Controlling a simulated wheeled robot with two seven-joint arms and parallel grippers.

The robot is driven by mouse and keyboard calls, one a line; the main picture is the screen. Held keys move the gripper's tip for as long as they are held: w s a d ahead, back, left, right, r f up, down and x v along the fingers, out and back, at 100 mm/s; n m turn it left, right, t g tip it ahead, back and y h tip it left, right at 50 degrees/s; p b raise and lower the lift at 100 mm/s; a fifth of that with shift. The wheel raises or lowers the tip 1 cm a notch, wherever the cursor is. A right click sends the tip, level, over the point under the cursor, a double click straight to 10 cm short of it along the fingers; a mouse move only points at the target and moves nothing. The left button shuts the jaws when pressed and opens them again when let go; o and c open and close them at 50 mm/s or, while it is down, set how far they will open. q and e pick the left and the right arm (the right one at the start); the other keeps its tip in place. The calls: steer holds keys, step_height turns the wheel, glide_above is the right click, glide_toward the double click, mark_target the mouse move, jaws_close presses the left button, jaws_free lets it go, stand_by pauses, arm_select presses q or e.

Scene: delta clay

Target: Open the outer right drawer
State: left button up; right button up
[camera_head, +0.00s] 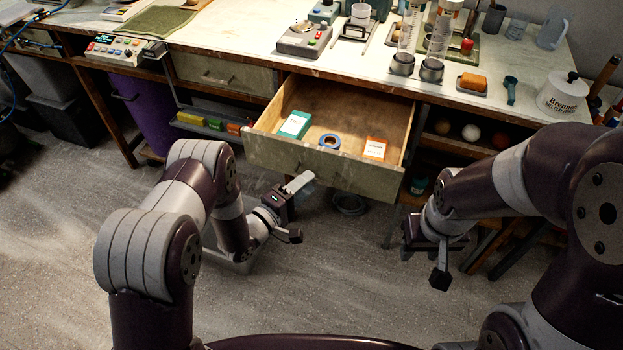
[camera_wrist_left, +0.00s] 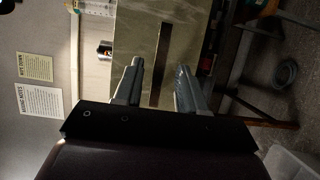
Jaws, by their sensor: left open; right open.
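The right drawer (camera_head: 322,169) under the workbench stands pulled out, its inside showing in the head view. The left drawer (camera_head: 222,73) is shut. My left gripper (camera_head: 298,210) is open and empty, in front of and below the right drawer's front, apart from it. In the left wrist view its two fingers (camera_wrist_left: 160,72) are spread before a greenish panel (camera_wrist_left: 185,30). My right gripper (camera_head: 438,262) is open, right of the drawer, over the floor.
The workbench top (camera_head: 240,40) carries devices, glass cylinders (camera_head: 408,40) and a white lidded pot (camera_head: 564,93). A purple bin (camera_head: 145,108) stands under the bench at left. A shelf with several balls (camera_head: 470,132) lies right of the drawer. Floor in front is clear.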

arm_select(q)
steer(key=v, duration=0.9)
steer(key=shift+s+a, duration=0.25)
